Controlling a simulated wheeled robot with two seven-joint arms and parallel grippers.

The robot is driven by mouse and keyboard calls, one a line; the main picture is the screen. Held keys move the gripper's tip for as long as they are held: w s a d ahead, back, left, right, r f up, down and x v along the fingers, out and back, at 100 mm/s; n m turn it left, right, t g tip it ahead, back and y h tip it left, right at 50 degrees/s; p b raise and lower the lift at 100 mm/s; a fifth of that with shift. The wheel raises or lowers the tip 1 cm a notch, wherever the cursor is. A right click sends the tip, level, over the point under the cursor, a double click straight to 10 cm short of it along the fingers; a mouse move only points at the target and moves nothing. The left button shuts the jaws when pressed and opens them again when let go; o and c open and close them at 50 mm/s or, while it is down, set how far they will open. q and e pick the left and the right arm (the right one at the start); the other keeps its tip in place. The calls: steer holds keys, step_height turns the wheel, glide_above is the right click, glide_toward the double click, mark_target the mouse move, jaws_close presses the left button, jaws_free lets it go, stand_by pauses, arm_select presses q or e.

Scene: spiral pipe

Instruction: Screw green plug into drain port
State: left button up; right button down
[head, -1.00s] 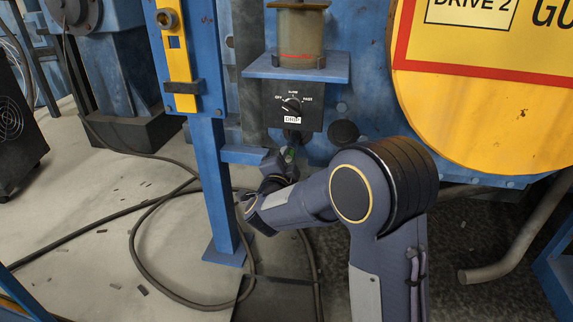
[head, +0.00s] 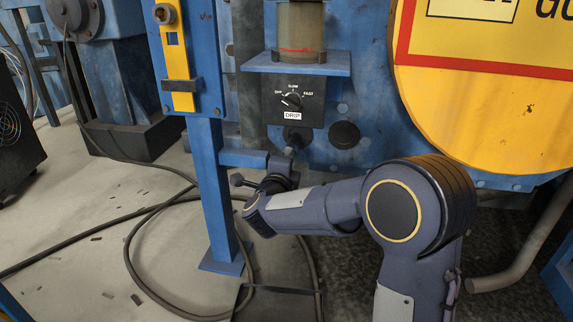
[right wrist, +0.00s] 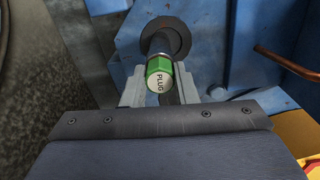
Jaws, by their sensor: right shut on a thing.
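The green plug (right wrist: 158,72), with a pale end face marked PLUG, sits between the two grey fingers of my right gripper (right wrist: 160,82) in the right wrist view. The gripper is shut on it. Behind the plug, in line with it, a dark pipe stub with a round flange (right wrist: 168,32) comes out of the blue machine and looks like the drain port. I cannot tell how far the plug is seated on it. In the head view my right gripper (head: 284,164) is small, below the drip box, and the plug is hidden. My left gripper is not in view.
The drip box (head: 295,100) with its knob is above my right gripper. A blue post (head: 215,190) stands to its left. A copper pipe (right wrist: 285,62) is at right in the right wrist view. A black hose (head: 140,240) loops over the floor.

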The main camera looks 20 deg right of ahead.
steer(key=m, duration=1.1)
steer(key=shift+r, duration=0.1)
steer(key=c, duration=1.4)
jaws_free()
steer(key=shift+o, duration=0.2)
